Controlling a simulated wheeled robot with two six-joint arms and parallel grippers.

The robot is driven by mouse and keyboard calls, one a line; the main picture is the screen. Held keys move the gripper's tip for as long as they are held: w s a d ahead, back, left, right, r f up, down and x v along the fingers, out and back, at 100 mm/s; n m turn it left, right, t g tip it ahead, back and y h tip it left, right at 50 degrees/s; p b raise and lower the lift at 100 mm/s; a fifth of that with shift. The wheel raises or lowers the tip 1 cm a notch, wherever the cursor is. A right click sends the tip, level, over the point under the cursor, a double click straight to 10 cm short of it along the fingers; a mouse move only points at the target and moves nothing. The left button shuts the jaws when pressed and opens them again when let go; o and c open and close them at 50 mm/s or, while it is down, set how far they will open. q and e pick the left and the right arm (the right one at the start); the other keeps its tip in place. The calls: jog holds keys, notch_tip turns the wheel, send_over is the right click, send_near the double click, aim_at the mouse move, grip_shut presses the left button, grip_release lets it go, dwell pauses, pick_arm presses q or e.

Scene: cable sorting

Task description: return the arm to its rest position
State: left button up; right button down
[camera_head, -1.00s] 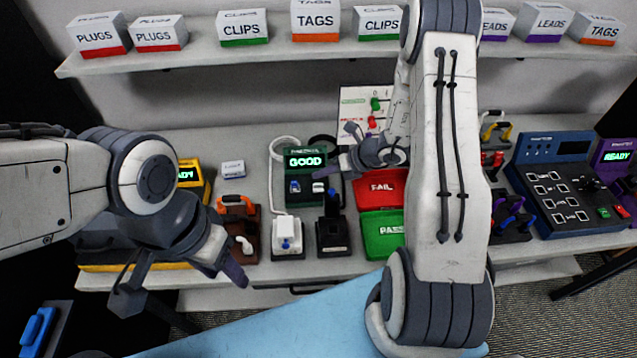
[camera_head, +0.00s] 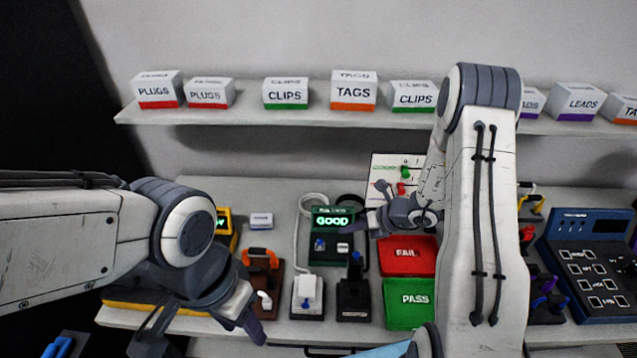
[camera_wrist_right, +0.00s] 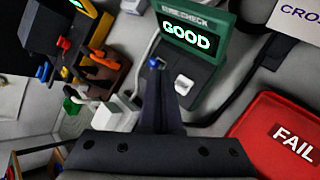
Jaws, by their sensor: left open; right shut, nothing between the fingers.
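My left gripper (camera_head: 198,335) is open and empty at the lower left, in front of the bench's left part. My right gripper (camera_head: 368,222) is shut with nothing in it, over the bench just right of the green tester (camera_head: 332,250) that reads GOOD. In the right wrist view the shut fingers (camera_wrist_right: 162,95) point toward the tester (camera_wrist_right: 190,60). I cannot tell whether they touch anything. My right arm stands across the right half of the head view and hides part of the bench and shelf.
The red FAIL tray (camera_head: 408,270) and green PASS tray (camera_head: 400,318) lie right of the tester. A white device (camera_head: 307,290) and a black one (camera_head: 353,300) stand in front of it. A shelf (camera_head: 230,118) with labelled boxes runs behind. A blue console (camera_head: 590,240) stands at right.

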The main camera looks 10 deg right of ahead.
jog(key=s+a+r+n+g+y+b, duration=0.1)
jog(key=s+a+r+n+g, duration=0.2)
jog(key=s+a+r+n, duration=0.35)
jog(key=s+a+r+n+g+b, duration=0.1)
jog(key=s+a+r+n+g, duration=0.2)
jog(key=a+n, duration=0.7)
jog(key=s+r+n+h+b, duration=0.1)
jog(key=s+r+n+h, duration=0.1)
jog(key=s+n, duration=0.7)
jog(key=s+r+n+h+b, duration=0.2)
jog(key=s+n+h, duration=0.3)
jog(key=n, duration=1.2)
jog(key=s+r, duration=0.1)
jog(key=s, duration=0.3)
jog(key=shift+s+r, duration=0.15)
jog(key=shift+s, duration=0.2)
jog(key=shift+d, duration=0.15)
